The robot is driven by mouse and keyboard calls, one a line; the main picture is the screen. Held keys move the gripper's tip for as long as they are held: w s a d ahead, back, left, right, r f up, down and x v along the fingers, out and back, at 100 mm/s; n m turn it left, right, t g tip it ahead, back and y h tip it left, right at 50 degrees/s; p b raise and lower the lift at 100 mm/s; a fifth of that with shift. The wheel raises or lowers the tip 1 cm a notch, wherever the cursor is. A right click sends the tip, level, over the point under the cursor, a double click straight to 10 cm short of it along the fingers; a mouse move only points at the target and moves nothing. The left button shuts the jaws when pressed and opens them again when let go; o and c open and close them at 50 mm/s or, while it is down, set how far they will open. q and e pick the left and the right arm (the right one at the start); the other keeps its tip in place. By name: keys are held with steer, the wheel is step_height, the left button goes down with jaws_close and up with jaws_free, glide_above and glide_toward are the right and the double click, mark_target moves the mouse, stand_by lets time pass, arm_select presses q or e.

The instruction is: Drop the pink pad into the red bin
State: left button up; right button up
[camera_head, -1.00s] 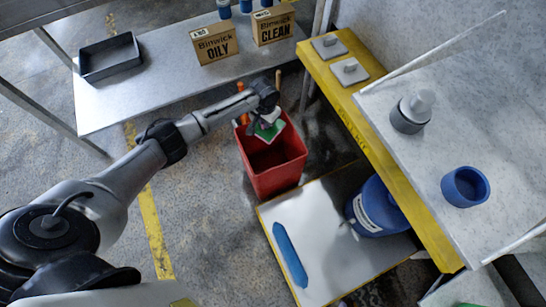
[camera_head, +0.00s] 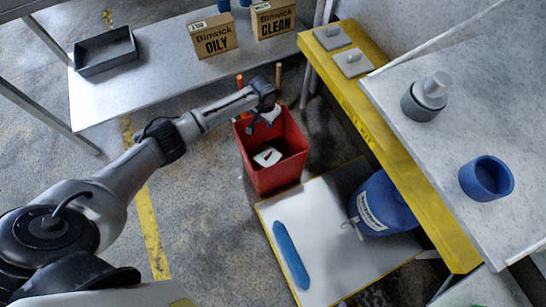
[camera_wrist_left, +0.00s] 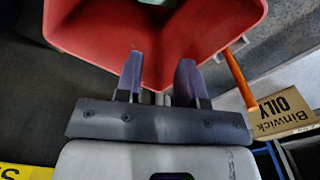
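The red bin (camera_head: 278,180) stands on the floor in the middle of the head view, its open mouth up. A pale, whitish piece with a small dark red mark (camera_head: 267,157) lies inside it; it does not look clearly pink, and I cannot tell whether it is the pad. My left gripper (camera_head: 262,120) is over the bin's far part. In the left wrist view, the gripper (camera_wrist_left: 158,72) has its fingers apart with nothing between them, and the red bin (camera_wrist_left: 95,28) is ahead. Only a pale edge shows at that view's top. My right gripper is out of view.
Orange and brown handles (camera_head: 240,82) stand at the bin's back. A yellow-edged bench (camera_head: 390,150) is on the right; a grey shelf with Binwick boxes (camera_head: 214,36) is behind.

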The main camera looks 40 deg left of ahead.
arm_select(q)
steer(key=shift+o, duration=0.3)
step_height(320, 180, up, 14)
steer(key=p, duration=0.8)
steer(key=shift+f, duration=0.1)
